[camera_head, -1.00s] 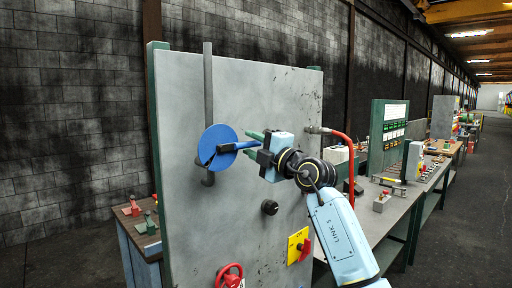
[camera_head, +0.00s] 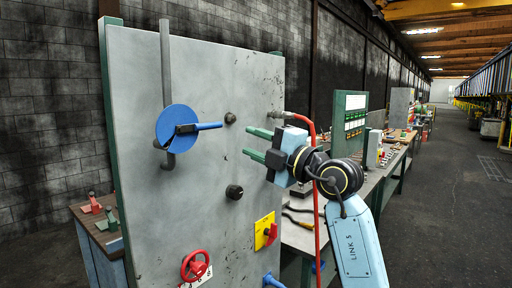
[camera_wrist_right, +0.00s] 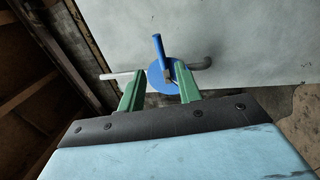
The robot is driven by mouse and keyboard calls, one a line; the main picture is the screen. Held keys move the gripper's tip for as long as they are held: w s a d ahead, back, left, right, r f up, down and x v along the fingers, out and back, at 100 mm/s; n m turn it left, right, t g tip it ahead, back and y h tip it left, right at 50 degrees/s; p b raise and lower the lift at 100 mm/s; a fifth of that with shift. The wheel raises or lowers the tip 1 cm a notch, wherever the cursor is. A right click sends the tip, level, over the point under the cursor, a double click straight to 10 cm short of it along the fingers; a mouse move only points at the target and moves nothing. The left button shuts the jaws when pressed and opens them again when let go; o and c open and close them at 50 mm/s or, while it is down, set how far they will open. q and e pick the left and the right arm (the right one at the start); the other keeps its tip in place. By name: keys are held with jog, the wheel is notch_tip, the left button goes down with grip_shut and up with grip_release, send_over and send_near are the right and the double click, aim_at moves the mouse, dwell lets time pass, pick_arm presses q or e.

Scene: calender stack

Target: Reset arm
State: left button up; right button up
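My right gripper (camera_head: 251,143) is open, with its two green fingers apart and nothing between them. It is to the right of the blue disc (camera_head: 170,118) on the grey panel (camera_head: 140,200). The disc's blue lever handle (camera_head: 207,126) points right, roughly level, and its end is clear of my fingertips. In the right wrist view, the fingers (camera_wrist_right: 158,92) stand apart with the blue disc (camera_wrist_right: 160,82) beyond them. My left gripper is not in view.
The panel also bears a black knob (camera_head: 234,192), a yellow plate with a red switch (camera_head: 264,232) and a red handwheel (camera_head: 195,266). A red hose (camera_head: 316,190) hangs close to my right wrist. The floor aisle (camera_head: 460,180) at the right looks clear.

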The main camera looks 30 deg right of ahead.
dwell(0.4)
